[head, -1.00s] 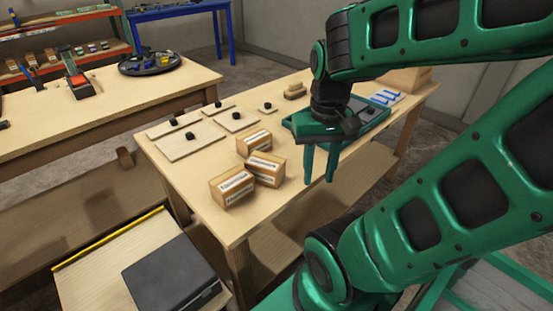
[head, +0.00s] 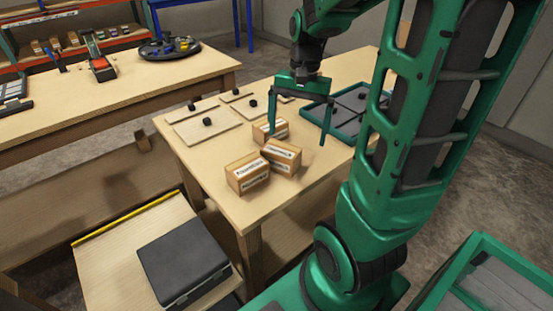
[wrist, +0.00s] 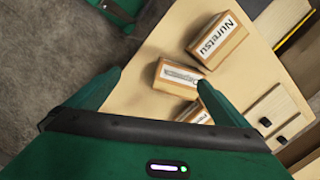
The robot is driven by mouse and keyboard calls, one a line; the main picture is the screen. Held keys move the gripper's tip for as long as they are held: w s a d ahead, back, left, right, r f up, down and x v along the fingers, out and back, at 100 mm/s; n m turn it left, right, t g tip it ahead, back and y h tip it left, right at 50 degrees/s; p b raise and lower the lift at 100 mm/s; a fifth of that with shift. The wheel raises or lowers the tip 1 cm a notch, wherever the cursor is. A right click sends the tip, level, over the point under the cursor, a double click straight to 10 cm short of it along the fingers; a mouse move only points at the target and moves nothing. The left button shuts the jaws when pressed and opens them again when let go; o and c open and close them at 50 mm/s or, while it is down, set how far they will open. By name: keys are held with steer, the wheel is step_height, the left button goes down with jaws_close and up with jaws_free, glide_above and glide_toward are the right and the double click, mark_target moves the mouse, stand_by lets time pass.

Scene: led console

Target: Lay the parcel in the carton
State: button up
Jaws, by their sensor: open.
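Three small brown parcels with white printed labels sit close together on the wooden bench: a back one (head: 270,131), a middle one (head: 282,158) and a front-left one (head: 247,174). In the wrist view, one reads "Nuretsu" (wrist: 217,45), another lies beside it (wrist: 178,79), and a third (wrist: 201,111) is partly hidden by a finger. My green gripper (head: 297,137) is open and empty, fingers pointing down, near the back and middle parcels. In the wrist view my gripper (wrist: 160,95) has its fingers spread. I cannot identify an open carton.
A green-rimmed divided tray (head: 346,136) lies right of the parcels. Flat wooden panels with black knobs (head: 207,128) lie behind them. A dark case (head: 184,262) rests on a lower board at front left. Another bench (head: 110,105) stands at left. The bench's front strip is clear.

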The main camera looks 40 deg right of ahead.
steer(key=m, duration=0.2)
glide_above(281, 148)
steer(key=d, duration=0.1)
step_height(281, 148, down, 2)
steer(key=shift+s+f, duration=0.1)
steer(key=shift+s, duration=0.05)
steer(key=f, duration=0.7)
steer(key=a+f, duration=0.1)
steer(key=f, duration=0.2)
steer(key=shift+a+f, duration=0.1)
steer(key=shift+f, duration=0.2)
steer(key=shift+c, duration=0.6)
steer(key=c, duration=1.1)
steer(key=shift+c, duration=0.2)
steer(key=shift+r, duration=0.1)
